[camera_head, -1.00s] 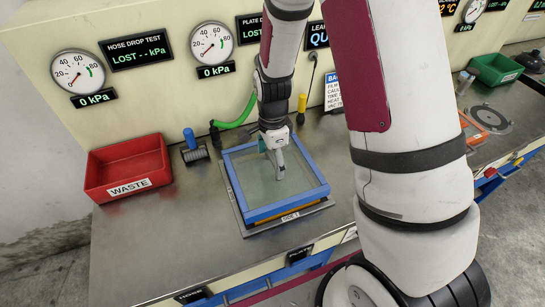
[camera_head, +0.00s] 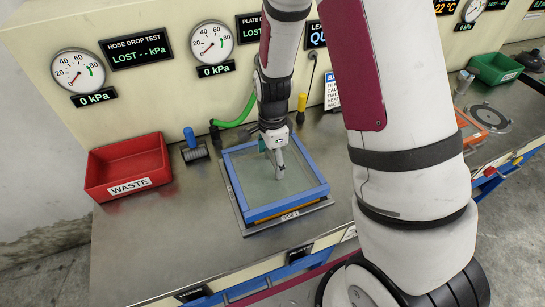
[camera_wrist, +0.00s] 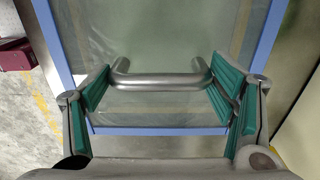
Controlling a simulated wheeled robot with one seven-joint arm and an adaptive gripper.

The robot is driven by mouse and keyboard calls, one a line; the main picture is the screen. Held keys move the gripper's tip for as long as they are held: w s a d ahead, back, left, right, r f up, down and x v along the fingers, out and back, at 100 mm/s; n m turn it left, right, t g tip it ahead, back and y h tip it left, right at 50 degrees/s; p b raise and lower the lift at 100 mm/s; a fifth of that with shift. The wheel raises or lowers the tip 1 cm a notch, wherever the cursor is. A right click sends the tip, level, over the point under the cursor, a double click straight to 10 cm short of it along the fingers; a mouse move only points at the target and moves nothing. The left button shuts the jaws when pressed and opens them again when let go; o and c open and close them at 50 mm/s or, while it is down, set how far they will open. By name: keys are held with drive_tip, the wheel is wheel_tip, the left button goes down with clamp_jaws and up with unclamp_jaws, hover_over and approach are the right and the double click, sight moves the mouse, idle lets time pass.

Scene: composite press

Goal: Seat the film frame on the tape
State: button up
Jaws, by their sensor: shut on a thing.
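The film frame (camera_head: 235,188) is a blue square frame with clear film across it. It lies over a metal plate (camera_head: 242,227) on the bench. A strip of yellow-orange tape (camera_head: 268,219) shows under its front edge; the rest is hidden or hard to make out. Whether frame and tape touch all round cannot be told. My gripper (camera_head: 278,165) reaches down over the film. In the wrist view my gripper (camera_wrist: 160,88) has its teal finger pads at both ends of the frame's grey metal handle (camera_wrist: 160,81), shut on it. The blue frame (camera_wrist: 270,40) surrounds the handle there.
A red waste bin (camera_head: 128,168) stands left of the plate, with a blue-handled roller (camera_head: 193,148) between them. A green hose (camera_head: 238,117) lies behind the frame. The bench front left (camera_head: 150,240) is clear. My upper arm covers the bench right of the frame.

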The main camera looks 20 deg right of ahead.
drive_tip(key=shift+f, duration=0.45)
idle(0.6)
drive_tip(key=o, duration=2)
drive_tip(key=s+r+n+t, duration=0.1)
drive_tip(key=s+r+n, duration=0.25)
drive_tip(key=r, duration=0.95)
drive_tip(key=s+r+n+t, duration=0.25)
drive_tip(key=r+n, duration=0.25)
drive_tip(key=r, duration=0.7)
drive_tip(key=s+r+n, duration=0.2)
drive_tip(key=s+n, duration=0.1)
drive_tip(key=s, duration=0.1)
drive_tip(key=s+r+n+t, duration=0.1)
drive_tip(key=s+r+n, duration=0.2)
drive_tip(key=s, duration=0.1)
drive_tip(key=s+r+n+t, duration=0.1)
drive_tip(key=s+r+n, duration=0.1)
drive_tip(key=s+n, duration=0.1)
drive_tip(key=shift+s+r+n, duration=0.15)
drive_tip(key=shift+s+n, duration=0.1)
drive_tip(key=shift+s, duration=0.5)
